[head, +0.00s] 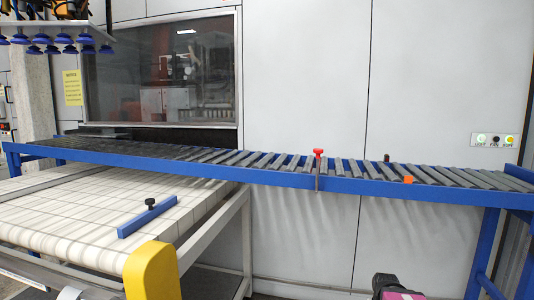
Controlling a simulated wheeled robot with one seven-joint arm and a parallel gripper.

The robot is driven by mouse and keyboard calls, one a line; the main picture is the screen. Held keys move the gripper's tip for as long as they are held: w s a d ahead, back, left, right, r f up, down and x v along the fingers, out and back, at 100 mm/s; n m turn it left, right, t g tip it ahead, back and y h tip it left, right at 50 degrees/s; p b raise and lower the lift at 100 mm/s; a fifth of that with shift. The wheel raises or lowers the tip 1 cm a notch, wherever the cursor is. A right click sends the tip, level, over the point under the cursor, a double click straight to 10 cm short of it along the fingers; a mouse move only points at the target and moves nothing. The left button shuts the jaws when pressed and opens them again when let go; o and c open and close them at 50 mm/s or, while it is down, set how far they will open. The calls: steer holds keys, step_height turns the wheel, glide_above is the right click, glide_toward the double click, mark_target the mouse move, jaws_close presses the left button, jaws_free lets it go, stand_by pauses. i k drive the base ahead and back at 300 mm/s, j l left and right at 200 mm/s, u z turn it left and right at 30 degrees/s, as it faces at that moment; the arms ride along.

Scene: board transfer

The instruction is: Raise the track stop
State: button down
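A roller track with a blue frame (260,178) and grey rollers runs across the view from left to right. A red T-shaped handle (318,153) stands upright at the near rail around the middle of the track. A thin grey upright plate (318,178) sits below it against the rail; this looks like the track stop. An orange block (408,180) sits on the near rail farther right, and a small dark red piece (387,158) stands at the far rail. I cannot make out my gripper anywhere in this view.
A white tiled-looking table (90,215) stands at the left, with a blue bar with a black knob (148,217) on it. A yellow rounded post (152,270) is in front. A black and pink object (395,288) shows at the bottom edge. Blue suction cups (55,45) hang upper left.

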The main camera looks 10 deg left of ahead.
mark_target(318, 151)
steer(key=i+l+u, duration=0.15)
steer(key=u, duration=1.7)
steer(key=i+l+u, duration=0.1)
steer(key=l, duration=1.8)
steer(key=i+u, duration=0.05)
